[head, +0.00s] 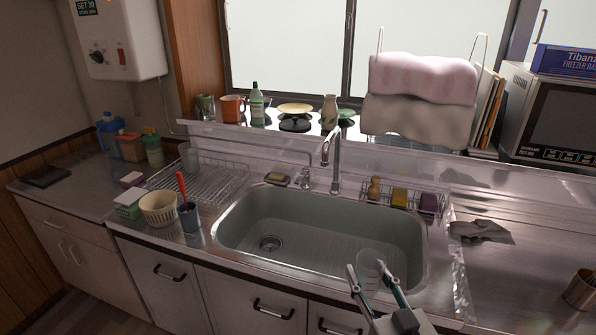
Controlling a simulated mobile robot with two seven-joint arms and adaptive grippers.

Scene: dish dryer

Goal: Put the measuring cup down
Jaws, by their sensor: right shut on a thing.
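The measuring cup (370,263) looks like a small clear, see-through vessel at the lower middle of the head view. My right gripper (367,271) is shut on it, with one finger on each side. It holds the cup over the front right part of the sink (330,230), near the front rim. The cup's lower part and any markings are hard to make out. I cannot tell how high the cup is above the sink. My left gripper is not in view.
The faucet (335,160) rises behind the sink.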

